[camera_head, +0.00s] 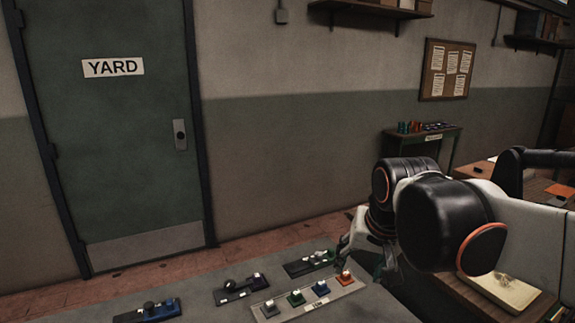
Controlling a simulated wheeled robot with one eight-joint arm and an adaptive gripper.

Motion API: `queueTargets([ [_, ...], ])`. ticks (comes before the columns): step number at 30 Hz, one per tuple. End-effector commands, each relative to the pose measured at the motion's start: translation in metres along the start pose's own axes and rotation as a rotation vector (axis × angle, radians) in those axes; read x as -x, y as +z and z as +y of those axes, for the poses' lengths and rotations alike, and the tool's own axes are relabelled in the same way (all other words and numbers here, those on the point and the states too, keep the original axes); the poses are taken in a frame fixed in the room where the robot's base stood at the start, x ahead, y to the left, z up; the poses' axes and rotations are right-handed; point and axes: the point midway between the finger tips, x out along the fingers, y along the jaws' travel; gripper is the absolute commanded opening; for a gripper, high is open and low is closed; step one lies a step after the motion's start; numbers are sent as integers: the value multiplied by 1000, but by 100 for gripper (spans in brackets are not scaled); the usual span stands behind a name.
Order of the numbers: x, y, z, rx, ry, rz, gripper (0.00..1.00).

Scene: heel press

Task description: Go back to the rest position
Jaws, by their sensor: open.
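My gripper (366,250) is at the end of my black and white arm, right of the picture's middle. It hangs low over the right part of the grey bench (375,303). It looks empty, though my arm hides part of it. A light tray (318,301) on the bench carries a grey, a green, a blue and an orange piece in a row. My gripper is just above and behind the tray's right end, close to the orange piece (345,276). I cannot tell whether they touch.
A dark device with a green part (311,263), a purple one (240,289) and a blue one (148,311) lie on the bench. A door marked YARD (110,130) is at the left. A small side table (443,133) stands by the wall. Desks are at the right.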

Motion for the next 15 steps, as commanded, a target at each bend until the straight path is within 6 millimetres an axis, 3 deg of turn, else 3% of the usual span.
queueTargets([
  [6, 15, 55, 41, 99, 2, 78, 54],
  [15, 11, 117, 81, 222, 21, 167, 54],
])
